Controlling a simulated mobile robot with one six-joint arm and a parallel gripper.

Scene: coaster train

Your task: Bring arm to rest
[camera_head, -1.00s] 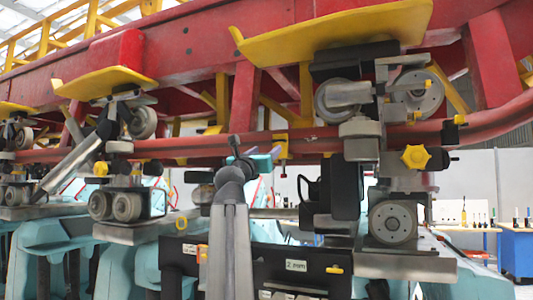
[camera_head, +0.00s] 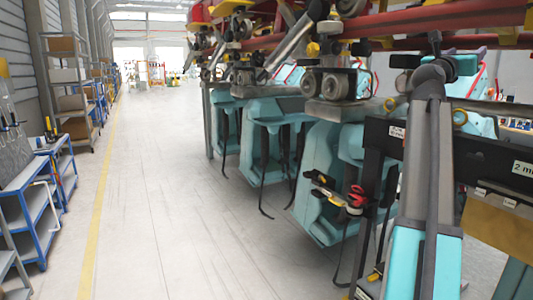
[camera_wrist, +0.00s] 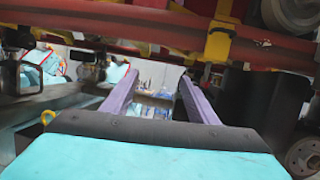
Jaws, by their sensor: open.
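My arm (camera_head: 428,150) rises at the right of the head view, grey with teal parts, and bends at a dark joint below the red rail. My gripper (camera_wrist: 155,82) shows in the wrist view as two purple-grey fingers spread apart with nothing between them. They point forward beneath a red rail (camera_wrist: 150,38). I cannot make out the fingers in the head view. The coaster train's teal seats (camera_head: 325,185) hang in a row left of my arm.
Wheel assemblies (camera_head: 335,82) hang along the red rail (camera_head: 470,22) close to my arm. Blue workbenches (camera_head: 30,205) and grey shelving (camera_head: 72,90) line the left wall. The pale floor (camera_head: 160,190) with a yellow line is clear between them and the train.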

